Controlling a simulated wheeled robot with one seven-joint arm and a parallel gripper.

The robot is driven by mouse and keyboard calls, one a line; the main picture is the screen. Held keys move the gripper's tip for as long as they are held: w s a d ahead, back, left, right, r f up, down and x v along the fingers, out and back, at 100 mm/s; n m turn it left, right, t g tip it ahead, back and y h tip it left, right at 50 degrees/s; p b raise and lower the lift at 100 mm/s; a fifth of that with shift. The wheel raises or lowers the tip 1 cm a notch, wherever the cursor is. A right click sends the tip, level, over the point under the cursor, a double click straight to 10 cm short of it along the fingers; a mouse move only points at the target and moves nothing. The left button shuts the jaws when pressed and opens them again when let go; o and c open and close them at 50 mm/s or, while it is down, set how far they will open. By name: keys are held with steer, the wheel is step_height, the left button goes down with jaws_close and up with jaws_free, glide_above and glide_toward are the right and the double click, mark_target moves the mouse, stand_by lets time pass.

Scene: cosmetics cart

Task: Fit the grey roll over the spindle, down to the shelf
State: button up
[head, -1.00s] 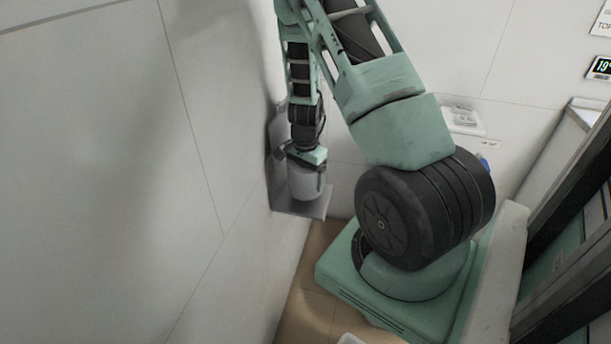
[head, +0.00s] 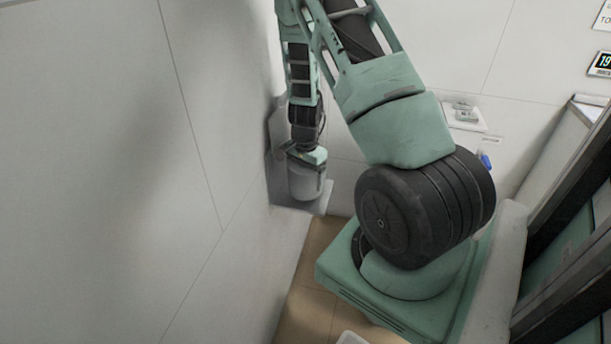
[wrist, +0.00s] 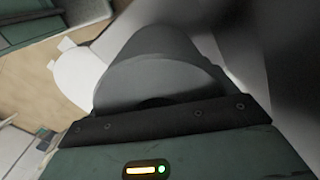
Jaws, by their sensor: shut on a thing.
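The grey roll (head: 306,184) is upright below my gripper (head: 308,166), at the small grey metal shelf (head: 327,194) on the wall. My gripper is shut on the roll from above. In the wrist view the roll (wrist: 155,72) fills the middle, with its dark core opening partly showing beside my gripper's dark edge. The spindle is hidden. Whether the roll is around it, or its lower end touches the shelf, I cannot tell.
A pale wall (head: 100,170) stands close on the left of the shelf. A white fixture (head: 464,116) is on the back wall. Tan floor (head: 312,290) shows below. Dark-framed shelving (head: 575,250) stands at the right.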

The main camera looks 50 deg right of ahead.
steer(key=shift+f+b, duration=0.35)
steer(key=shift+f, duration=0.2)
steer(key=o, duration=0.9)
